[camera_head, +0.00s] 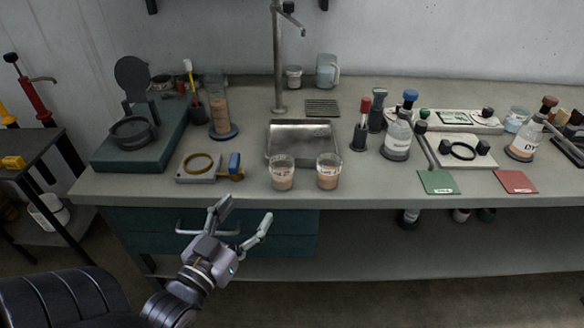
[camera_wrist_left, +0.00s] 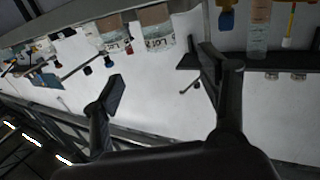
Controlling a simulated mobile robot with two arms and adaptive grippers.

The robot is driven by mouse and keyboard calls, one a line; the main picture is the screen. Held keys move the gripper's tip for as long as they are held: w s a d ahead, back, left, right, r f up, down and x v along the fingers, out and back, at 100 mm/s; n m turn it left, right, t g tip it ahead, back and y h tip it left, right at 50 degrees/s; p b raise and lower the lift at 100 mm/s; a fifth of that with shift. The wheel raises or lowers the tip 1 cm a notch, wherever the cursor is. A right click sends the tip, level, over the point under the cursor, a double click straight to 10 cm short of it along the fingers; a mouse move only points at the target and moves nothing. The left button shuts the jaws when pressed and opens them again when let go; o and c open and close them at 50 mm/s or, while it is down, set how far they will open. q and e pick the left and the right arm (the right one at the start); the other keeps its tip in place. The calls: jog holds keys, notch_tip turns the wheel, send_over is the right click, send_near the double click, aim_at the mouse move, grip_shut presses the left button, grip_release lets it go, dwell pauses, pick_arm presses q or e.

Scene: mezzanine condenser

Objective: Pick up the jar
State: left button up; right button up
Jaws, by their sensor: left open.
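Two clear glass jars with pinkish-brown contents and pale labels stand upright side by side near the counter's front edge. The left jar (camera_head: 282,174) and the right jar (camera_head: 328,172) are apart from each other. In the left wrist view, which is turned over, they show at the top as the nearer jar (camera_wrist_left: 157,30) and the other jar (camera_wrist_left: 112,32). My left gripper (camera_head: 244,214) is open and empty, in front of the counter edge, below and left of the jars. Its spread fingers (camera_wrist_left: 172,80) show in the left wrist view. My right gripper is not in view.
A metal sink (camera_head: 302,138) lies behind the jars. A white holder with a ring (camera_head: 198,167) is to their left, a green card (camera_head: 438,182) and bottles (camera_head: 397,137) to their right. Drawers with a bar handle (camera_head: 208,232) sit beneath the counter near my gripper.

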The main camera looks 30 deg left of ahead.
pick_arm(q)
send_near(277, 178)
jog(key=w+r, duration=0.1)
jog(key=r, duration=0.1)
jog(key=w, duration=0.2)
jog(key=w+p, duration=0.1)
jog(key=w, duration=0.1)
jog(key=w+a, duration=0.1)
jog(key=shift+w+f+p, duration=0.3)
jog(key=shift+w+f, duration=0.2)
jog(key=shift+w, duration=0.4)
jog(key=w, duration=0.3)
jog(key=w+f, duration=0.1)
jog(key=shift+w+a+p, duration=0.3)
jog(key=shift+w+p, duration=0.1)
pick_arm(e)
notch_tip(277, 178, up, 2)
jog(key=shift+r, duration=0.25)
pick_arm(q)
jog(key=shift+c, duration=0.3)
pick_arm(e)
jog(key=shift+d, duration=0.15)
pick_arm(q)
jog(key=c, duration=1.2)
jog(key=shift+c, duration=0.2)
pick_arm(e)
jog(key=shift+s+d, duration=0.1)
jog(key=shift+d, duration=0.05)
